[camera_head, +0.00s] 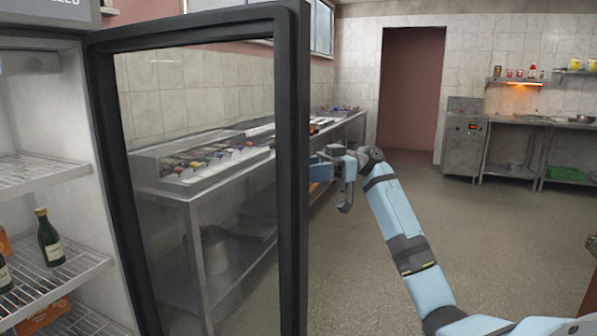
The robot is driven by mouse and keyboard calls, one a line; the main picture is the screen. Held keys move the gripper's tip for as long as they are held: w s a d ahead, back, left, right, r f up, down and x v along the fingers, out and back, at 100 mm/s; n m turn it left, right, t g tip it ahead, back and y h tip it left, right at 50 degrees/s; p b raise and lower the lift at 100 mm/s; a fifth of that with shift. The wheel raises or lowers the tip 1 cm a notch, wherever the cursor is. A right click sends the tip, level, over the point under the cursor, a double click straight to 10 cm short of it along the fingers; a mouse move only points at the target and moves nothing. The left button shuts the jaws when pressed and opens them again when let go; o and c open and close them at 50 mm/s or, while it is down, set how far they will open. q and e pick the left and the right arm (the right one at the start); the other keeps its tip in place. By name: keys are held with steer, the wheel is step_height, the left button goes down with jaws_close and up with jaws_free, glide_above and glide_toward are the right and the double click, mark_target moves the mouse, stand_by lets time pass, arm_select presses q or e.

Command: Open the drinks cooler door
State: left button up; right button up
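The drinks cooler (45,110) stands at the left, its white interior and wire shelves showing. Its glass door with a thick black frame (291,180) is swung well open, standing out from the cooler. My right arm comes in from the right, and my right gripper (330,172) is just right of the door's free edge. I cannot tell whether it touches the frame, or how its fingers are set. My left gripper is not in view.
A green bottle (48,240) stands on a cooler shelf. A steel counter with food trays (190,195) runs along the wall, seen through the glass. Steel tables and a cabinet (461,148) are at the back right. The floor (500,235) in the middle is clear.

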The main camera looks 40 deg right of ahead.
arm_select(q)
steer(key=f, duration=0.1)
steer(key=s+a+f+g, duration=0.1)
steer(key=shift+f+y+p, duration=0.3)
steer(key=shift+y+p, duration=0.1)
arm_select(e)
steer(key=v, duration=1)
steer(key=shift+s+d, duration=0.25)
steer(key=shift+d, duration=0.05)
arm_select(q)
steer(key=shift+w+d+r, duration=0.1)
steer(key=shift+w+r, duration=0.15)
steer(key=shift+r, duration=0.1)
